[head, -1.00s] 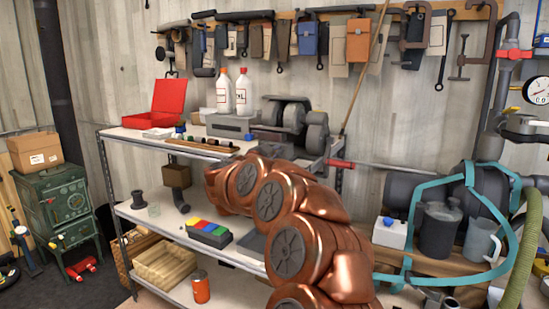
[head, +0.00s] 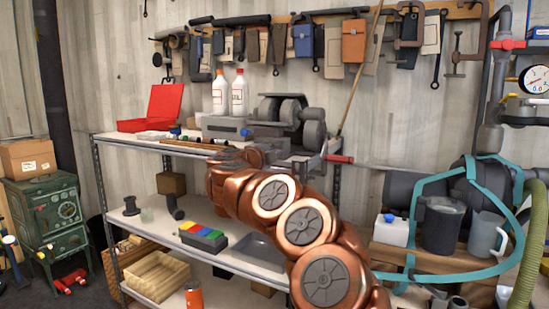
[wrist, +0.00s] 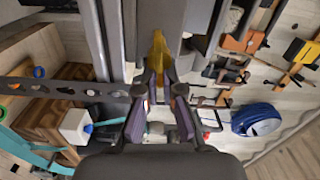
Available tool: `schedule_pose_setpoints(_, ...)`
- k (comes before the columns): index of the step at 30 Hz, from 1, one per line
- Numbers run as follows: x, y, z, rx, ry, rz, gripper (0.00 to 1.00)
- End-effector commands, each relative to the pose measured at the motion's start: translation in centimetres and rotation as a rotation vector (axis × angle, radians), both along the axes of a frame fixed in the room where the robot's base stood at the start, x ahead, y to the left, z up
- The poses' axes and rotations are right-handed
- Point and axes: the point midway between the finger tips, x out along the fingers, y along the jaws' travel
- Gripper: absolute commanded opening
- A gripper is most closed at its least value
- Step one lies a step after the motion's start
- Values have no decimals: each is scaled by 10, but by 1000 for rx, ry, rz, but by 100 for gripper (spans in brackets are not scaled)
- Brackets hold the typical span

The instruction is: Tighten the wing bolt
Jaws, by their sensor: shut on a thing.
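A yellow, wing-shaped part that looks like the wing bolt (wrist: 158,50) stands at the upper middle of the wrist view, against a dark grey upright body. My gripper (wrist: 158,82) reaches up from the bottom of that view, with its two fingers closed in on the lower end of the yellow part. The contact itself is small and partly hidden by the fingers. In the head view my copper-coloured arm reaches toward the bench grinder shelf. It hides my gripper, and I cannot make out the wing bolt there.
A dark perforated bar (wrist: 65,89) runs to the left of my fingers. The metal shelf (head: 125,147) carries a red case (head: 160,110), white bottles (head: 239,94) and a grinder (head: 312,128). A white jug (head: 390,231) and a teal strap (head: 418,205) are at the right.

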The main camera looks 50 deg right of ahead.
Motion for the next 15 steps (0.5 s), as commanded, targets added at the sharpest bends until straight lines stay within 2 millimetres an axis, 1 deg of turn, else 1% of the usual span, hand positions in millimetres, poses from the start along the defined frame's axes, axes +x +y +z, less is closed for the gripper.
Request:
schedule_pose_setpoints(1,0,1,-4,9,-26,1,0)
schedule_pose_setpoints(6,0,1,-4,29,-93,1,0)
schedule_pose_setpoints(15,0,0,-4,44,-138,-1,0)
